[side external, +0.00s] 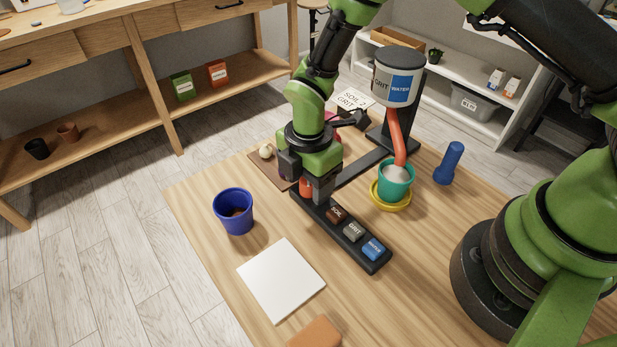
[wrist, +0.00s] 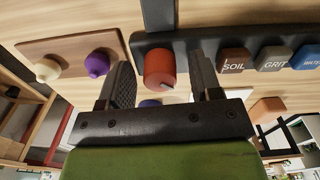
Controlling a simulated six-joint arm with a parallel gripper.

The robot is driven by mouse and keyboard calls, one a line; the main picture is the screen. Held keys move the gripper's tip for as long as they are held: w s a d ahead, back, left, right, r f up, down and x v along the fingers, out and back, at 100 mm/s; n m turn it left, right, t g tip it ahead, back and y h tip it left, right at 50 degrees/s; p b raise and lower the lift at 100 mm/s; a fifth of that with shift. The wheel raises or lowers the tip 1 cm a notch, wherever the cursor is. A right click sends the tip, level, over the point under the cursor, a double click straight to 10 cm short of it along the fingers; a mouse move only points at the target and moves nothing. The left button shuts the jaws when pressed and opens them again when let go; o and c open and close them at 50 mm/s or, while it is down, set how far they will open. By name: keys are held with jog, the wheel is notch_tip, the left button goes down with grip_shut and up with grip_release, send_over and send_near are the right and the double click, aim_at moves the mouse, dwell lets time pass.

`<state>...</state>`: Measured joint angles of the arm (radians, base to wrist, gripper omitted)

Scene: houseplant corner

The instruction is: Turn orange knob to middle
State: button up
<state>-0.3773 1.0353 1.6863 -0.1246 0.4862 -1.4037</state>
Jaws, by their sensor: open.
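The orange knob (side external: 306,187) sits at the far end of a black control bar (side external: 352,251), mostly hidden by my gripper in the side external view. In the wrist view the orange knob (wrist: 160,66) shows between the two fingers, with a gap on each side. A small mark shows on its lower edge; its exact setting is hard to tell. My gripper (side external: 305,188) is open and points down, its fingers on either side of the knob. The gripper (wrist: 161,74) holds nothing.
The bar carries SOIL (side external: 336,214), GRIT (side external: 353,232) and WATER (side external: 373,249) buttons. A teal pot (side external: 396,184) stands on a yellow saucer (side external: 391,205) under the dispenser (side external: 398,75). A blue pot (side external: 234,211) and white tile (side external: 281,280) are nearby. Cream (wrist: 47,70) and purple knobs (wrist: 97,63) sit on a board.

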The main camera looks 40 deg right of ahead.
jog(key=c, duration=0.9)
jog(key=shift+c, duration=0.2)
jog(key=shift+m, duration=0.3)
jog(key=m, duration=0.4)
jog(key=shift+m, duration=2.6)
jog(key=o, duration=0.9)
